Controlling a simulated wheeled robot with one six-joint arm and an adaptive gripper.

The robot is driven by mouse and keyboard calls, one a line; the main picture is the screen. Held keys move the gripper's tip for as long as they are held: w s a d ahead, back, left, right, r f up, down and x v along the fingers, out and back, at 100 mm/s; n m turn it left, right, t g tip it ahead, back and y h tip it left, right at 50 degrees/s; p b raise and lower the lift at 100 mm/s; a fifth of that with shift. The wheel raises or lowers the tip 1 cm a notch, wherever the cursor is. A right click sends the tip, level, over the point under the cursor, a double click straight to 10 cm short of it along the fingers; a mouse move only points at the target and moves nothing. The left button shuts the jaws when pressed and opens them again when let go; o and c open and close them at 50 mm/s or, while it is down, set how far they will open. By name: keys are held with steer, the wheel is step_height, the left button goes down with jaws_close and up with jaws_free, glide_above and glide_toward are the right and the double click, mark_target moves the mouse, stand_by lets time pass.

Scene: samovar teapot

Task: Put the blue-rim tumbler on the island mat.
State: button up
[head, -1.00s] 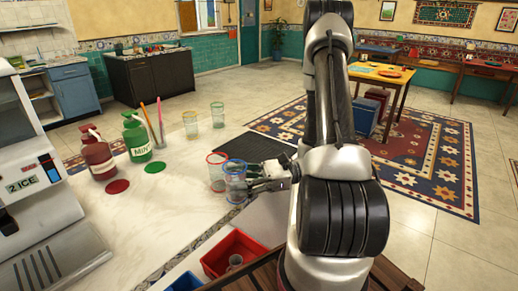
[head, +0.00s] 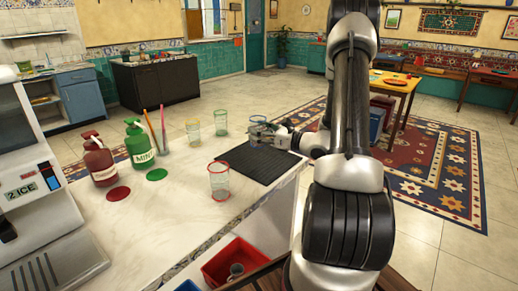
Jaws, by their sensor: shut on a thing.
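The blue-rim tumbler (head: 257,126) is a clear glass with a blue rim, upright at the far edge of the dark island mat (head: 252,167). My gripper (head: 267,133) comes from the right and is shut on the tumbler. The fingers partly cover its side. I cannot tell whether its base touches the mat or hangs just above it. The mat lies on the white counter (head: 150,215) and its bare part is in front of the tumbler.
A red-rim tumbler (head: 219,181) stands left of the mat. A green-rim tumbler (head: 221,123) and a yellow-rim tumbler (head: 193,132) stand behind it to the left. Red (head: 98,160) and green (head: 139,145) pump bottles stand farther left. A red bin (head: 232,262) is below the counter's front edge.

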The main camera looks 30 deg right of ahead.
mark_target(259, 144)
steer(key=shift+f, duration=2.65)
steer(key=shift+f, duration=0.1)
steer(key=o, duration=1.1)
